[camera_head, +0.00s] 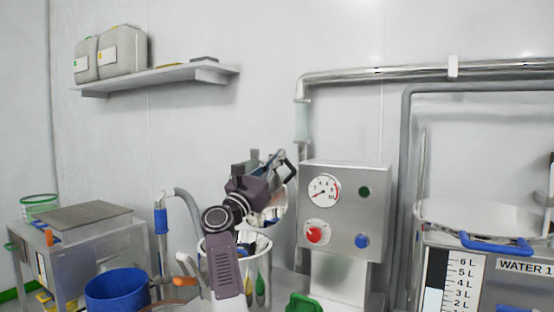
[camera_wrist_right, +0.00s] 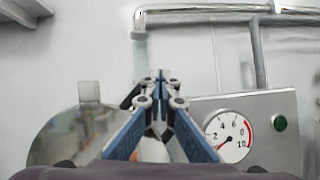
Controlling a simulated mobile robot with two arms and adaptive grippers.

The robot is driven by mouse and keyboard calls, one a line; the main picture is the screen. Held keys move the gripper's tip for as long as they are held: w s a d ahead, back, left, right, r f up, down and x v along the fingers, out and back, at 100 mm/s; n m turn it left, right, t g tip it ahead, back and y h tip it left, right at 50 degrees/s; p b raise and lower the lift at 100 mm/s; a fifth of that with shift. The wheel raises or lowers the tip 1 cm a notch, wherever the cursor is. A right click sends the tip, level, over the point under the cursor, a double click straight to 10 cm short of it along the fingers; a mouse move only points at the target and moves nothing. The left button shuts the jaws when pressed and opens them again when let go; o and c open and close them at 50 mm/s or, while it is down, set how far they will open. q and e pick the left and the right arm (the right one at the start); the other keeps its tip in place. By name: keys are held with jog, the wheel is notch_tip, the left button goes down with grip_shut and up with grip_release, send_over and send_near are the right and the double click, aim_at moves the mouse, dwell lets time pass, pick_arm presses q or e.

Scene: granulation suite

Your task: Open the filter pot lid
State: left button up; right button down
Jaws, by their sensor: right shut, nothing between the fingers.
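The filter pot (camera_head: 264,268) is a shiny steel vessel at the lower middle of the head view, partly hidden behind my right arm. Its round, mirror-like lid (camera_head: 281,208) stands raised and steeply tilted above the pot, partly covered by my right gripper. The lid (camera_wrist_right: 72,138) also shows at the left of the right wrist view, with a small tab on its upper edge. My right gripper (camera_head: 278,162) is shut and empty, in front of and above the lid. Its closed blue fingers (camera_wrist_right: 160,85) point toward the wall. Whether they touch the lid is unclear. My left gripper is out of view.
A control box (camera_head: 346,208) with a gauge and knobs stands close on the right. A blue bucket (camera_head: 117,290) and a blue-gripped hose (camera_head: 161,222) are on the left. A water tank (camera_head: 480,270) stands at far right. A wall shelf (camera_head: 155,78) holds canisters.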

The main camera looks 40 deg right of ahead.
jog(key=shift+w+d, duration=0.15)
jog(key=shift+d, duration=0.25)
jog(key=v, duration=1.2)
